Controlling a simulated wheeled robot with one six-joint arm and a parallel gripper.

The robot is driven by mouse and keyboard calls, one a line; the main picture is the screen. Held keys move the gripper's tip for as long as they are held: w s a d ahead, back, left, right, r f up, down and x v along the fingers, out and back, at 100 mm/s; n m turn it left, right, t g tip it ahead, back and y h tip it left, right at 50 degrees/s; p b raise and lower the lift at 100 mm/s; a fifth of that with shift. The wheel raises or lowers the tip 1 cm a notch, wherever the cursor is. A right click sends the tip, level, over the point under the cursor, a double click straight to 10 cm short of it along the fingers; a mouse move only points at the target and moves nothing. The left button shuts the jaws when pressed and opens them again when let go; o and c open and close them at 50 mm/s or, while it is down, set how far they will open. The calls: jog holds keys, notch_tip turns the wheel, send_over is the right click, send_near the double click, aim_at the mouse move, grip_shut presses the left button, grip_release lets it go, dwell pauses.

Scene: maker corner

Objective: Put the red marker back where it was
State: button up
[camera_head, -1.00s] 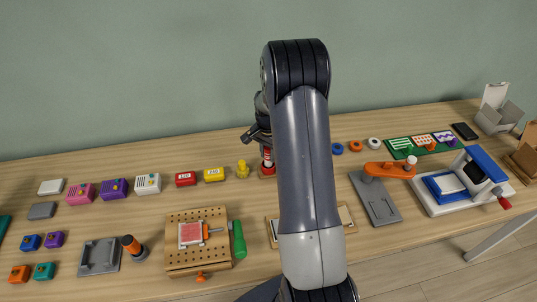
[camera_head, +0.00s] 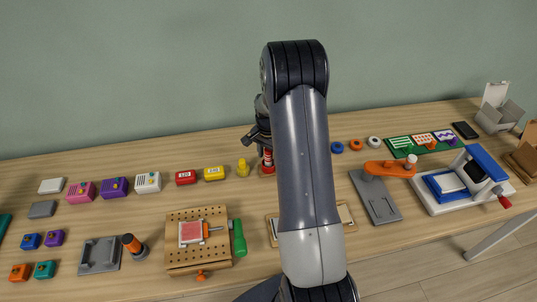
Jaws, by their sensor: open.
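A small upright red object with a white band (camera_head: 268,162) stands near the back of the table, just left of my upright arm link. It may be the red marker, but it is too small and too covered to be sure. My gripper (camera_head: 261,142) is open, right above and against the top of this object in the picture. My arm hides part of the gripper, and I cannot tell whether its fingers touch the object.
A yellow weight-like piece (camera_head: 243,169) and a yellow box (camera_head: 214,174) stand close on the left. A blue ring (camera_head: 337,148) lies right of my arm. My arm hides the middle.

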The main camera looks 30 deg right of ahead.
notch_tip(320, 180, up, 12)
jog(key=shift+r+b, duration=0.15)
jog(key=shift+b, duration=0.4)
dwell(1.1)
